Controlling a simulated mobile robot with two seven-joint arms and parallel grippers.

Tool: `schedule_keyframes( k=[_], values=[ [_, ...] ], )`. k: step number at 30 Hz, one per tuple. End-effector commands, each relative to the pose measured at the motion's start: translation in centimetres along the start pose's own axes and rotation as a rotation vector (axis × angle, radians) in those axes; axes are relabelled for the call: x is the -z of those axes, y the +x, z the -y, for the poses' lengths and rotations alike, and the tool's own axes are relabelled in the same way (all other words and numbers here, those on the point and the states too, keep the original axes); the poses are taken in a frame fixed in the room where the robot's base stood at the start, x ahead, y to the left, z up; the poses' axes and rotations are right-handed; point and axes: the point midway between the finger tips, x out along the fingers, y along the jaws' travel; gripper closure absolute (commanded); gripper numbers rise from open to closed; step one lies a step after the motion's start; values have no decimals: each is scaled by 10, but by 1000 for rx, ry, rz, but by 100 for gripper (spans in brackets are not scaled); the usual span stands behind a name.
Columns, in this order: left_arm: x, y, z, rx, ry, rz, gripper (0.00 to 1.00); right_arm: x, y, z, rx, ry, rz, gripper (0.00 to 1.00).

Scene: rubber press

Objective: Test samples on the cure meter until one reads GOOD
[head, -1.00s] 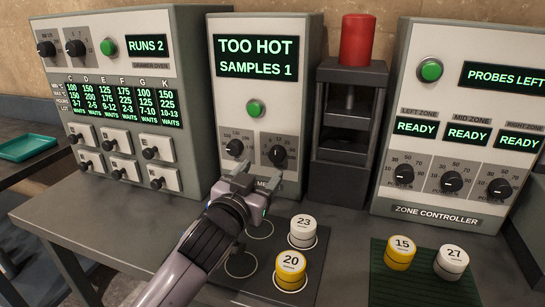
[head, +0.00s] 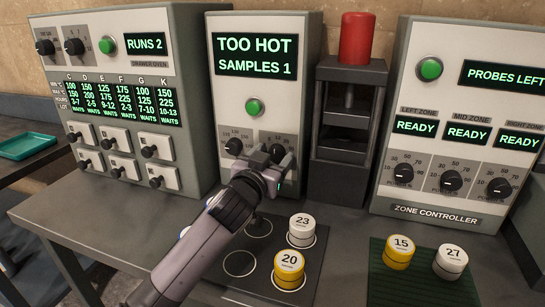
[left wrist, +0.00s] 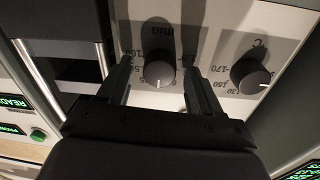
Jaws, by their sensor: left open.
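The cure meter (head: 265,105) in the head view shows TOO HOT and SAMPLES 1, with a green button (head: 254,107) below its screen. My left gripper (head: 269,154) is open at its right-hand dial. In the left wrist view, the min dial (left wrist: 158,66) sits between the two open fingers; I cannot tell whether they touch it. The °C dial (left wrist: 250,76) is beside them. White sample 23 (head: 301,232) and yellow sample 20 (head: 289,267) stand on a dark mat (head: 312,282) with ring marks. My right gripper is not in view.
A press with a red cylinder (head: 357,38) stands right of the meter. The drawer oven (head: 125,60) reads RUNS 2. The zone controller (head: 436,209) shows READY three times. Yellow sample 15 (head: 400,252) and white sample 27 (head: 451,262) stand on a green mat (head: 399,290).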

Motion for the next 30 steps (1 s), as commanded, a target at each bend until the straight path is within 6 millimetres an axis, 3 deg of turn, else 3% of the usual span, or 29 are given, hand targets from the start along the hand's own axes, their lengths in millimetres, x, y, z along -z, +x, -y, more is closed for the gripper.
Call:
schedule_keyframes(
  k=[11,15,16,30],
  values=[
    [0,2,0,0,0,0,39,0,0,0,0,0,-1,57],
    [0,2,0,0,0,0,84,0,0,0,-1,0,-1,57],
    [0,2,0,0,0,0,92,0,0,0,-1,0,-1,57],
    [2,2,0,-1,94,7,91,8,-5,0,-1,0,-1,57]
  ],
)
